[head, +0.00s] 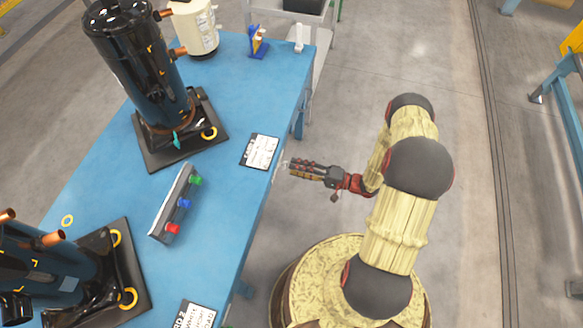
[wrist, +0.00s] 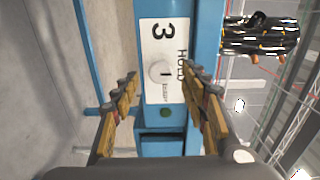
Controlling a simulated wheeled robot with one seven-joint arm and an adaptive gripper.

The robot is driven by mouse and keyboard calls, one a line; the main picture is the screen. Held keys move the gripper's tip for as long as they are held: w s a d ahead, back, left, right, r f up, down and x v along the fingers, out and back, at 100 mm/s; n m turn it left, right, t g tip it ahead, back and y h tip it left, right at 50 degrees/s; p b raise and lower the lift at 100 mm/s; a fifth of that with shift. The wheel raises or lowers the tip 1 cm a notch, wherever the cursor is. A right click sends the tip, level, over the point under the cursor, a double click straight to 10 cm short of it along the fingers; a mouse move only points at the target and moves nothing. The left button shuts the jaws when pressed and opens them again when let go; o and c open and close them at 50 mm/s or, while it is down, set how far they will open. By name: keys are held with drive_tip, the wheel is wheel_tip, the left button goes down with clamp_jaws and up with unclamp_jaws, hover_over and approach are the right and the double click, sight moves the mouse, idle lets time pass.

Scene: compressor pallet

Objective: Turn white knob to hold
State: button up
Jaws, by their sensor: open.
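The white knob (wrist: 157,72) is round, with a short dark mark on its face. It sits on a white label panel (wrist: 153,35) on the blue table's side, in the wrist view. The panel carries a large "3" and the word "HOLD" to the right of the knob, both turned sideways. Smaller lettering below the knob is too small to read. My gripper (wrist: 159,71) is open, its two fingers either side of the knob in the picture, with no contact visible. In the head view my gripper (head: 292,167) is beside the table's right edge; the knob cannot be made out there.
Open floor (head: 335,100) is right of the table.

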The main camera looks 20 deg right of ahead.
drive_tip(key=v, duration=0.9)
drive_tip(key=shift+s+d, duration=0.1)
